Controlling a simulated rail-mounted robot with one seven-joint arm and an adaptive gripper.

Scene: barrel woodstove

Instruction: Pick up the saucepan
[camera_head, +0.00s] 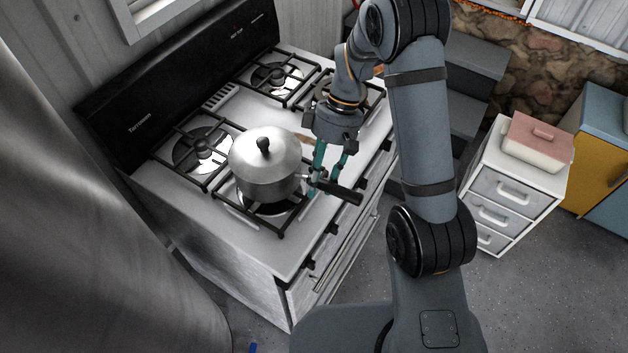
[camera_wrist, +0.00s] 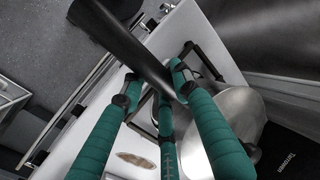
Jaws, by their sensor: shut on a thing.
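The saucepan (camera_head: 265,172) is silver with a lid, a black knob and a black handle. It sits over the front left burner of the stove, and I cannot tell whether it touches the grate. My gripper (camera_head: 322,184) is shut on the black handle (camera_head: 340,193), close to the pan's side, with its green fingers pointing down. In the wrist view the handle (camera_wrist: 125,42) passes between the fingertips of my gripper (camera_wrist: 155,88). The pan's body (camera_wrist: 240,108) is partly hidden there behind a green finger.
The white stove (camera_head: 240,248) has black grates and a tall black back panel (camera_head: 190,85). A brown oval thing (camera_wrist: 140,160) lies on the stovetop. A white drawer unit (camera_head: 500,190) with a pink-lidded dish (camera_head: 538,140) stands at the right.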

